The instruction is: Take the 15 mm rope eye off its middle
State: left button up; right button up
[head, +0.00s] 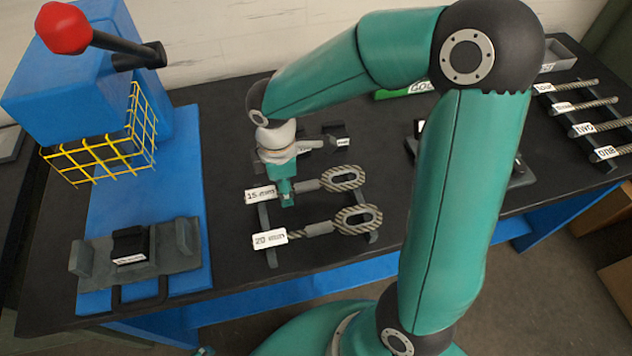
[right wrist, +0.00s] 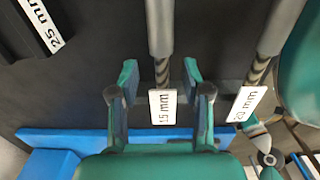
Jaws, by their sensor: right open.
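The 15 mm rope eye (head: 343,179) lies across a dark rack (head: 270,245), its looped end to the right and its label (head: 261,195) to the left. My right gripper (head: 286,198) is over its part between label and loop. In the right wrist view the open fingers (right wrist: 158,78) stand on either side of the rope (right wrist: 161,73), with gaps on both sides. The grey sleeve (right wrist: 160,25) lies beyond them and the label (right wrist: 162,107) nearer. A small teal part at the bottom edge of the head view may be my left gripper; its jaws cannot be made out.
The 20 mm rope eye (head: 357,219) lies parallel on the near side. A blue press with a yellow guard (head: 110,145) stands at left, a grey fixture (head: 185,250) before it. Labelled rods (head: 590,127) lie at right. A 25 mm label (right wrist: 42,22) shows in the wrist view.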

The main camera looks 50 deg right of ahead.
grip_shut()
jog(key=shift+r, duration=0.15)
dwell(0.4)
